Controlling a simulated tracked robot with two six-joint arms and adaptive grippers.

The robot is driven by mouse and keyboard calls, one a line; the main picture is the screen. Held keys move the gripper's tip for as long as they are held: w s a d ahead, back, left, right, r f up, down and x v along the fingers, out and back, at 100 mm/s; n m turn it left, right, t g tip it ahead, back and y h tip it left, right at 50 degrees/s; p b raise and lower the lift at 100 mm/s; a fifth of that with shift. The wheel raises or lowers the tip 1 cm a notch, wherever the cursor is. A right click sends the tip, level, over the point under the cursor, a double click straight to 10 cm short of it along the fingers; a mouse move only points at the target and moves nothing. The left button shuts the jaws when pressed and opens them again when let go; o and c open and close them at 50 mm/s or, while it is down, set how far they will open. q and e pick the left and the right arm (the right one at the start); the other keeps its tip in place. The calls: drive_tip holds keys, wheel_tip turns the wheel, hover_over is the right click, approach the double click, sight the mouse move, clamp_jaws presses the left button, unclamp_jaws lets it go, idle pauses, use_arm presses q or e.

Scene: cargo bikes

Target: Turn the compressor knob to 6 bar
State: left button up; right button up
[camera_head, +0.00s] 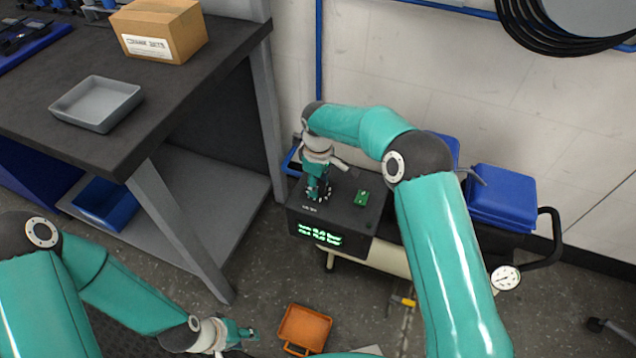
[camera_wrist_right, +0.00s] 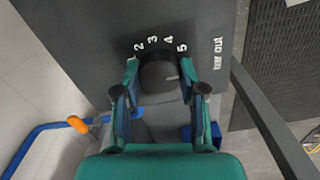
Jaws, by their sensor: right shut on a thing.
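The compressor (camera_head: 340,215) is a black box with a green lit display (camera_head: 320,234), too small to read surely. My right gripper (camera_head: 318,194) reaches down onto its top. In the right wrist view my right gripper (camera_wrist_right: 159,78) is shut on the dark round knob (camera_wrist_right: 158,74), one finger on each side. Its white mark points right, past the "5" of the printed scale. The numbers 2 to 5 and "bar out" show; any further number is hidden. My left gripper (camera_head: 238,335) is low at the bottom, away from the compressor; its opening is unclear.
A green switch (camera_head: 362,198) sits on the compressor top right of my right gripper. A blue box (camera_head: 502,195) and a gauge (camera_head: 506,277) are further right. A workbench (camera_head: 110,150) stands left. An orange tray (camera_head: 304,328) lies on the floor near my left gripper.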

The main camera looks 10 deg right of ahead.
drive_tip(key=o, duration=1.1)
drive_tip(key=shift+o, duration=0.2)
wheel_tip(320, 180, up, 12)
drive_tip(key=shift+w, duration=0.1)
